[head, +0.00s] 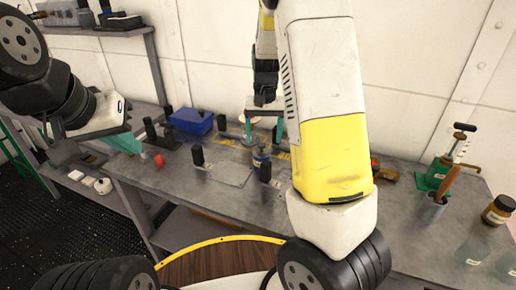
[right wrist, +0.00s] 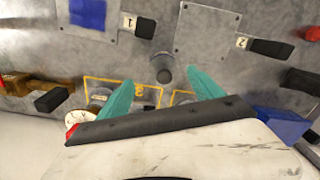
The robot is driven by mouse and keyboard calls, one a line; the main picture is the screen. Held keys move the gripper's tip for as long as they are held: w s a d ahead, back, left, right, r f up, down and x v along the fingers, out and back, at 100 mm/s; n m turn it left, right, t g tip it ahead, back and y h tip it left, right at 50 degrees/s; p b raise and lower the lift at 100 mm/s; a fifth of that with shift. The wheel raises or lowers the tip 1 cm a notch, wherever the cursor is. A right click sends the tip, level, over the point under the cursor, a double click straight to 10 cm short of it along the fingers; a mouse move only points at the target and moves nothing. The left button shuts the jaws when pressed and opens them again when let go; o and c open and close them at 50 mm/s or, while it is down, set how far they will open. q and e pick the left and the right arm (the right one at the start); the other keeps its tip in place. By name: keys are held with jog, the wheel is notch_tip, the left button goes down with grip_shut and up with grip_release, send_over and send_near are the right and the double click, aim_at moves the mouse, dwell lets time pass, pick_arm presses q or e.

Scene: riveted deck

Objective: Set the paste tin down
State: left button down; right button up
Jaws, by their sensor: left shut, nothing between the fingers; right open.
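A small upright tin with a blue band and dark top (head: 261,158), which I take for the paste tin, stands on the grey bench beside the black marker post of plate 1. In the right wrist view it shows from above as a grey round tin (right wrist: 164,74). My right gripper (head: 262,142) is open above it; its teal fingers lie on either side of the tin in the right wrist view (right wrist: 161,77), and no grip shows. My left gripper (head: 130,144) is shut and empty at the left of the bench. My right arm hides part of the bench.
Plate 1 (right wrist: 68,20) bears a blue square; plate 2 (right wrist: 205,38) looks bare. A yellow-outlined bay marked 3 (right wrist: 130,82) lies by the fingers. A blue box (head: 192,121) stands behind.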

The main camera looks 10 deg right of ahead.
aim_at(261, 151)
jog(key=shift+w+d+f, duration=0.15)
jog(key=shift+f, duration=0.65)
jog(key=f, duration=0.6)
jog(key=shift+w+a+f, duration=0.35)
jog(key=shift+a+f, duration=0.05)
jog(key=c, duration=1.6)
grip_shut()
jog(key=shift+r, duration=0.2)
